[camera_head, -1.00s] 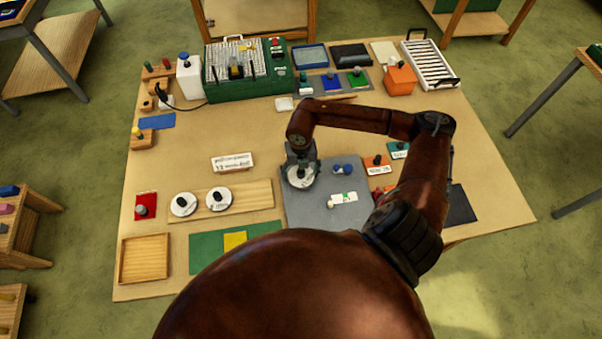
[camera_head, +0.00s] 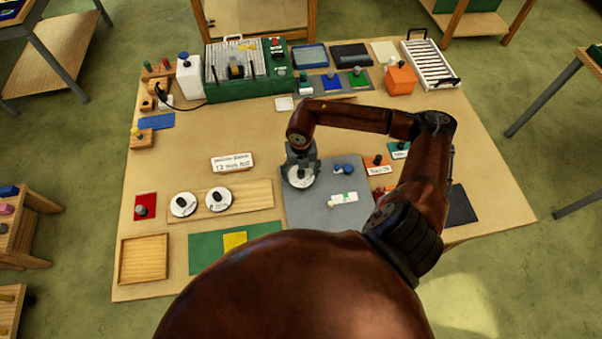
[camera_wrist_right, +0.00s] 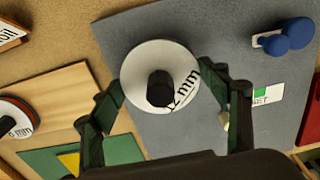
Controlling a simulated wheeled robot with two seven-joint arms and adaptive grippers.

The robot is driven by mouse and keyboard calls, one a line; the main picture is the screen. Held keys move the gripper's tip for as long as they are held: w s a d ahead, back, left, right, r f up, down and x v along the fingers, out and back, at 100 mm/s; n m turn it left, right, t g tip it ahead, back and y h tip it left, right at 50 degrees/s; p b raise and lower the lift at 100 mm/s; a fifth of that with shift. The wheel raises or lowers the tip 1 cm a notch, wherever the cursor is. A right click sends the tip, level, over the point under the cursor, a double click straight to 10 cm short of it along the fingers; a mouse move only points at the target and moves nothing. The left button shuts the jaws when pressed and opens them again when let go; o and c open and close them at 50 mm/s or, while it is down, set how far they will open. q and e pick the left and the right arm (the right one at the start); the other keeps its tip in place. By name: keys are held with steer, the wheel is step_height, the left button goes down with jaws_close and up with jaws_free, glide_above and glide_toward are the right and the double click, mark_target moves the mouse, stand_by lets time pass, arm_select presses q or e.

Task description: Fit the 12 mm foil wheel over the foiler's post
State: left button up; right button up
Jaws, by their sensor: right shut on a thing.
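The 12 mm foil wheel (camera_wrist_right: 135,72), a white disc with a black knob (camera_wrist_right: 160,88), is between the fingers of my right gripper (camera_head: 300,172). In the right wrist view the fingers (camera_wrist_right: 160,80) meet its rim on both sides, so the gripper is shut on it. The wheel (camera_head: 299,181) is over the left part of a grey board (camera_head: 315,213). Blue rollers (camera_head: 343,168) are on the board to the right, also seen in the right wrist view (camera_wrist_right: 290,36). No post shows; the wheel hides what is beneath it. My left gripper is not in view.
Two more white wheels (camera_head: 184,204) sit on a wooden board (camera_head: 257,195) to the left. A green mat (camera_head: 207,254) and wooden tray (camera_head: 143,258) are at the front left.

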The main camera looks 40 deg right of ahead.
steer(key=shift+f+b, duration=1)
steer(key=shift+f, duration=0.3)
steer(key=o, duration=1.1)
steer(key=shift+o, duration=0.2)
steer(key=shift+r, duration=0.2)
step_height(320, 180, up, 12)
steer(key=shift+f, duration=0.15)
